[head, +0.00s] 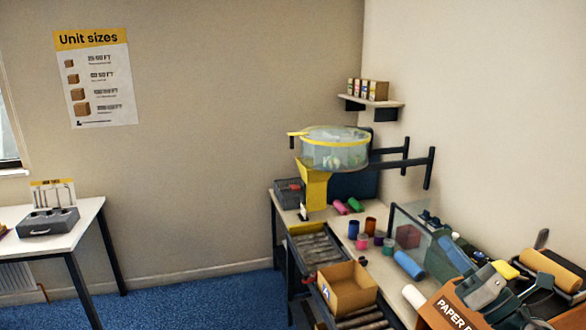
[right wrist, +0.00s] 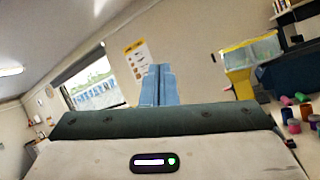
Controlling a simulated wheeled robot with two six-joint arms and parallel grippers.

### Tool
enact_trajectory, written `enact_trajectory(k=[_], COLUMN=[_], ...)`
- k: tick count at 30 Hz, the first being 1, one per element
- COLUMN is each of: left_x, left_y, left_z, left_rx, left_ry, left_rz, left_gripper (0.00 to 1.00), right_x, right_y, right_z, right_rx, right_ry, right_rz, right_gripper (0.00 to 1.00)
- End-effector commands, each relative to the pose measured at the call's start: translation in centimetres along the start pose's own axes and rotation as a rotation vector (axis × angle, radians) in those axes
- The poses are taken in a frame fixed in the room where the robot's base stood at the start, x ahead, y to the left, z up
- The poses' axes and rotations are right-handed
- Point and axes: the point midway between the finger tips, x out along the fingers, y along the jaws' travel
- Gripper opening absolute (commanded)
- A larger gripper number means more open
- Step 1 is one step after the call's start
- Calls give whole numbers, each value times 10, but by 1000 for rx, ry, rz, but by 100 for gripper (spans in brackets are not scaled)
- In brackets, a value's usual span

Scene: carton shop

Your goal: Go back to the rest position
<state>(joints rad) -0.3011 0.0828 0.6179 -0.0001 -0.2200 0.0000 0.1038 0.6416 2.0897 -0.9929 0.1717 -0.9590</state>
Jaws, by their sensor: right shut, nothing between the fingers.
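My right gripper (head: 453,252) is at the lower right of the head view, over the work table's right side. Its two light blue fingers (right wrist: 157,85) rise side by side in the right wrist view, closed together with nothing between them. The dark green palm and pale body lie below them. They point toward the wall with the poster. My left gripper is not in view.
An orange paper box (head: 452,309) is close to my right arm. A white side table (head: 92,212) stands left; blue floor (head: 180,298) lies clear between.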

Motion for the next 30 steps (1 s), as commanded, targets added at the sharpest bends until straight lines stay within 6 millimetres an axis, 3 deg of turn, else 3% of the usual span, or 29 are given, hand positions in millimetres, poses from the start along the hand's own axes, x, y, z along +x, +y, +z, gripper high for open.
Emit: enact_trajectory(k=[5,8,13,18,21,30], left_x=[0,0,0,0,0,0], left_y=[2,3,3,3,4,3], left_z=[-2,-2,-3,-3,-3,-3], left_rx=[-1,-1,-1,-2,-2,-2], left_ry=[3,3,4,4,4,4], left_rz=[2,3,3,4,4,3], left_gripper=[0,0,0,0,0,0], right_x=[-54,-96,-186,-270,-304,-372], right_y=[-28,-44,-48,-13,12,86], right_z=[-28,-57,-127,-192,-215,-254], right_rx=[577,881,1342,1654,1749,1869], right_ry=[-229,-356,-579,-783,-868,-1053], right_rz=[-337,-552,-969,-1380,-1565,-2002], right_gripper=[0,0,0,0,0,0])
